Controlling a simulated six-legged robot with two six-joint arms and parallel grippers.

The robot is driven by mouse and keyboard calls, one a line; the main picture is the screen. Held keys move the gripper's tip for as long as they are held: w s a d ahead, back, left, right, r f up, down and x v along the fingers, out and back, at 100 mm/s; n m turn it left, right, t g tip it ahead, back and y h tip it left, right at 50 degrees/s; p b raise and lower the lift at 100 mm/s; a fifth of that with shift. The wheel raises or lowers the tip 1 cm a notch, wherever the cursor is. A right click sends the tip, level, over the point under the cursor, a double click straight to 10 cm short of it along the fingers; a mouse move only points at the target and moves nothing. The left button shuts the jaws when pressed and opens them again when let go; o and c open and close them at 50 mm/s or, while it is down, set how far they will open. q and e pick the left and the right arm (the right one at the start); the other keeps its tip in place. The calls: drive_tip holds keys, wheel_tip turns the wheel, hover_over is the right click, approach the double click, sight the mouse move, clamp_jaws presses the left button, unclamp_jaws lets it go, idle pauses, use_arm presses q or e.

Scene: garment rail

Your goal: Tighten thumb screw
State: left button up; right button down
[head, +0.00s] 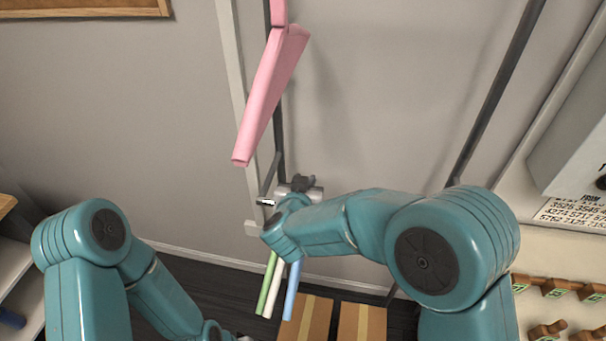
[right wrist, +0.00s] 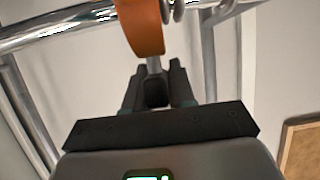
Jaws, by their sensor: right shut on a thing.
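In the right wrist view my right gripper (right wrist: 153,88) is shut on the dark thumb screw (right wrist: 153,93), its two black fingers on either side of the knob. A short metal stem (right wrist: 153,65) runs from the knob up to an orange collar (right wrist: 140,25). The collar wraps a shiny metal rail tube (right wrist: 60,28); how tight the screw is cannot be told. In the head view my right arm reaches to the rail, and its gripper (head: 300,185) is mostly hidden there.
A pink garment (head: 270,95) hangs above the right gripper. Green (head: 269,285), white and blue (head: 291,290) strips hang below it. Cardboard boxes (head: 305,322) stand on the dark floor. Wooden numbered pieces (head: 548,330) are at the right.

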drive_tip(key=shift+d+m+h, duration=0.1)
drive_tip(key=shift+m+h, duration=0.2)
drive_tip(key=shift+h, duration=0.1)
drive_tip(key=c, duration=1)
unclamp_jaws()
drive_tip(key=shift+c, duration=0.2)
drive_tip(key=b+v, duration=0.2)
drive_tip(key=v, duration=1.4)
drive_tip(key=shift+s, duration=0.2)
drive_tip(key=shift+r, duration=0.1)
